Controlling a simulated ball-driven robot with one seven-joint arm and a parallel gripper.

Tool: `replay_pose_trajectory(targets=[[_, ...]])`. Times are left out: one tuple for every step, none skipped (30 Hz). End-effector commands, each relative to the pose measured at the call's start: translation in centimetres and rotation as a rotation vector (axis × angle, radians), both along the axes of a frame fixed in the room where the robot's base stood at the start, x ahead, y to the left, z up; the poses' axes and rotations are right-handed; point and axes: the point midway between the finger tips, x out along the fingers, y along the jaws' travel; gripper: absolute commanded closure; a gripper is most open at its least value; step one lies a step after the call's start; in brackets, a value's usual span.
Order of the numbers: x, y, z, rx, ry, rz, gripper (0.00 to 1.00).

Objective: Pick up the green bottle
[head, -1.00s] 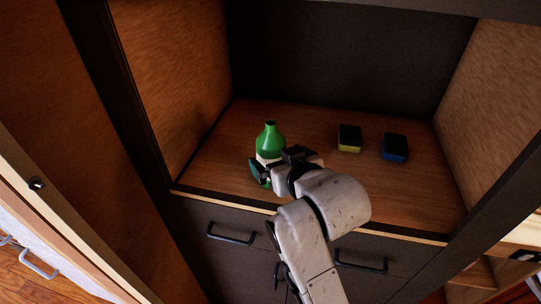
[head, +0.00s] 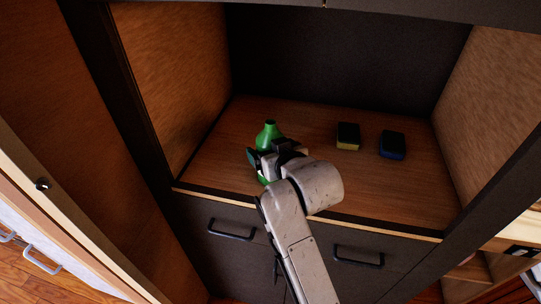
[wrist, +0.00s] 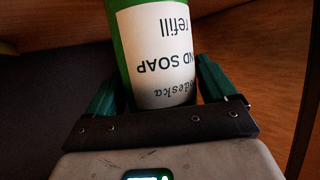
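The green bottle (head: 268,132) stands upright on the wooden shelf inside the cabinet, toward its left side. Its lower part is hidden behind my gripper (head: 262,163) in the head view. In the wrist view the bottle (wrist: 152,60), with a white hand soap refill label, fills the space between the two green fingers of my gripper (wrist: 160,88). One finger is on each side of the bottle. The fingers look open, with a narrow gap at the right and a small one at the left.
A yellow and black sponge (head: 348,137) and a blue and black sponge (head: 392,145) lie to the right on the shelf. Wooden side walls and a dark back wall enclose it. Drawers with handles (head: 232,230) are below the front edge.

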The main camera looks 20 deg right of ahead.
Motion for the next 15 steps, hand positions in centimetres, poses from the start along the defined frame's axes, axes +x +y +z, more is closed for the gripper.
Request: replay_pose_trajectory(targets=[[-0.01, 0.0, 0.0, 0.0, 0.0, 0.0, 0.2], [-0.01, 0.0, 0.0, 0.0, 0.0, 0.0, 0.23], [-0.01, 0.0, 0.0, 0.0, 0.0, 0.0, 0.27], [-0.01, 0.0, 0.0, 0.0, 0.0, 0.0, 0.3], [-0.01, 0.0, 0.0, 0.0, 0.0, 0.0, 0.33], [-0.02, 0.0, 0.01, 0.0, 0.0, 0.0, 0.36], [-0.02, 0.0, 0.01, 0.0, 0.0, 0.0, 0.39], [-0.02, 0.0, 0.01, 0.0, 0.0, 0.0, 0.42], [-0.02, 0.0, 0.01, 0.0, 0.0, 0.0, 0.46], [-0.02, 0.0, 0.01, 0.0, 0.0, 0.0, 0.49], [-0.02, 0.0, 0.01, 0.0, 0.0, 0.0, 0.52], [-0.02, 0.0, 0.01, 0.0, 0.0, 0.0, 0.56], [-0.02, 0.0, 0.01, 0.0, 0.0, 0.0, 0.58], [-0.02, 0.0, 0.01, 0.0, 0.0, 0.0, 0.61], [-0.02, 0.0, 0.01, 0.0, 0.0, 0.0, 0.65]])
